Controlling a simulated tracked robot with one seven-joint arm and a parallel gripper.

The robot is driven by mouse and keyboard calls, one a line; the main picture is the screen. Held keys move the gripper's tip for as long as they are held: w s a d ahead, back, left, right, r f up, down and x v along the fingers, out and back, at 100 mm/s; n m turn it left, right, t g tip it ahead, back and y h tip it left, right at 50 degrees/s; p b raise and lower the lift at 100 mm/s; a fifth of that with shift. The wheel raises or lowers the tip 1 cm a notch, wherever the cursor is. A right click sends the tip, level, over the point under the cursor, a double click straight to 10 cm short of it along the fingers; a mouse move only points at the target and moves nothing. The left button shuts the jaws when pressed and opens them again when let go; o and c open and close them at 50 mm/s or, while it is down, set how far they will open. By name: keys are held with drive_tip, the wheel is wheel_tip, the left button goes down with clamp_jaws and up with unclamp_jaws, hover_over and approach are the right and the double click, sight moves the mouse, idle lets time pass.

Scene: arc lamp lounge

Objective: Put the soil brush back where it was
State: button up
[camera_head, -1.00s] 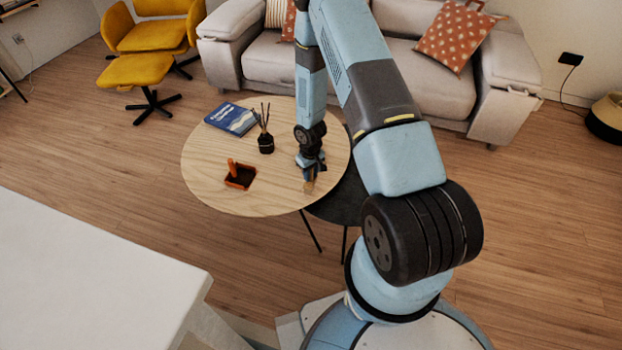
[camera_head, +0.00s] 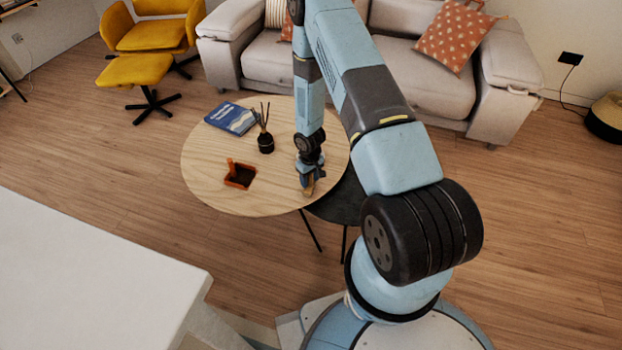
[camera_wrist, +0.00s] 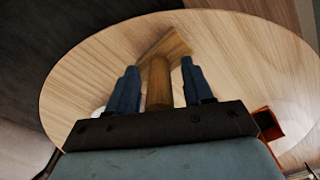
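The soil brush (camera_wrist: 158,82), with a wooden handle and a wider wooden end, lies between the two fingers of my gripper (camera_wrist: 159,82) in the wrist view. A narrow gap shows on each side of the handle, so the gripper looks open around it. In the head view, a tan piece of the brush (camera_head: 308,193) shows below my gripper (camera_head: 309,183), near the front right edge of the round wooden table (camera_head: 215,192). Whether the brush touches the tabletop is hard to tell. The fingers and arm hide part of it.
An orange box with a dark inside (camera_head: 240,185) stands left of my gripper on the table. A dark reed bottle (camera_head: 266,144) and a blue book (camera_head: 231,118) are farther back. A lower dark table (camera_head: 343,205) sits at the right. The left tabletop is clear.

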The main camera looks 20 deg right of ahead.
drive_tip(key=shift+r, duration=0.1)
wheel_tip(320, 180, up, 12)
drive_tip(key=shift+r, duration=0.15)
drive_tip(key=s+d+r+m+t+h, duration=0.1)
drive_tip(key=s+r, duration=0.1)
drive_tip(key=r, duration=1.4)
drive_tip(key=s+d+r+m+t, duration=0.1)
drive_tip(key=r+t, duration=0.1)
drive_tip(key=r, duration=1.4)
drive_tip(key=s+r+m+t, duration=0.1)
drive_tip(key=s+r, duration=0.9)
drive_tip(key=s, duration=0.2)
drive_tip(key=s+a+r+m+t+y, duration=0.1)
drive_tip(key=s+r, duration=0.9)
drive_tip(key=s, duration=0.3)
drive_tip(key=shift+s+a+r+t, duration=0.15)
drive_tip(key=shift+a+r+t, duration=0.05)
drive_tip(key=shift+a+t, duration=0.1)
